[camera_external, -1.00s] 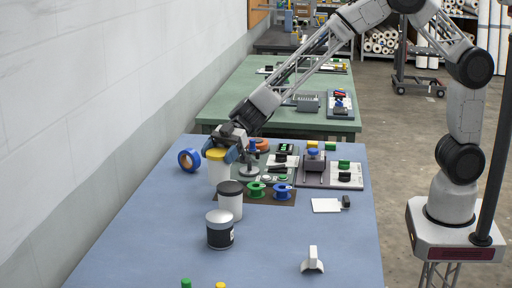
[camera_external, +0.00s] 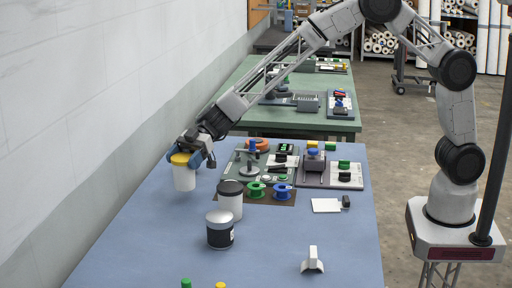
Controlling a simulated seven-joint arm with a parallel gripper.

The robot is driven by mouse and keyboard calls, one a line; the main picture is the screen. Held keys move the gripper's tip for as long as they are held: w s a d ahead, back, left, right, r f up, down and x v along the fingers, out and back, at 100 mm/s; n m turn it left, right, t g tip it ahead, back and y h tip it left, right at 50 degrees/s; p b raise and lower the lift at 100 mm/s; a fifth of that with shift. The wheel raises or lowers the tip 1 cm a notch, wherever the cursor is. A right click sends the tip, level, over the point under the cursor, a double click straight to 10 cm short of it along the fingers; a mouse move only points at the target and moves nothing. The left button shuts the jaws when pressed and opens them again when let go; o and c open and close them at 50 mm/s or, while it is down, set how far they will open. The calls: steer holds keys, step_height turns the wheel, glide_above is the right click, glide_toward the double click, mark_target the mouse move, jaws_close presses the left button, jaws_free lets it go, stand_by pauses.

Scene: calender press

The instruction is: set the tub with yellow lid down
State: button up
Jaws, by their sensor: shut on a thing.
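The tub with yellow lid (camera_external: 184,177) is a white cylinder, upright, near the left edge of the blue table. My gripper (camera_external: 187,158) is shut on it near the lid, reaching in from above and the right. I cannot tell for sure whether the tub's base touches the table or hangs just above it.
A white tub with a dark lid (camera_external: 230,200) and a black-and-white tub (camera_external: 220,230) stand to the right and nearer. Green (camera_external: 256,190) and blue spools (camera_external: 281,191) lie on a dark mat. The blue table (camera_external: 140,245) is bare at front left.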

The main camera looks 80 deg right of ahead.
mark_target(174, 155)
steer(key=shift+w+a+f, duration=0.1)
steer(key=shift+w+a, duration=0.15)
steer(key=shift+w, duration=0.4)
steer(key=shift+w+a, duration=0.2)
steer(key=shift+w, duration=0.45)
steer(key=shift+w+a+f, duration=0.1)
steer(key=shift+w+a, duration=0.15)
steer(key=shift+w, duration=0.4)
steer(key=shift+w+a+f, duration=0.1)
steer(key=shift+w+f, duration=0.05)
steer(key=shift+f, duration=0.75)
steer(key=shift+w+f, duration=0.15)
steer(key=shift+f, duration=0.75)
steer(key=shift+f, duration=0.1)
steer(key=o, duration=1)
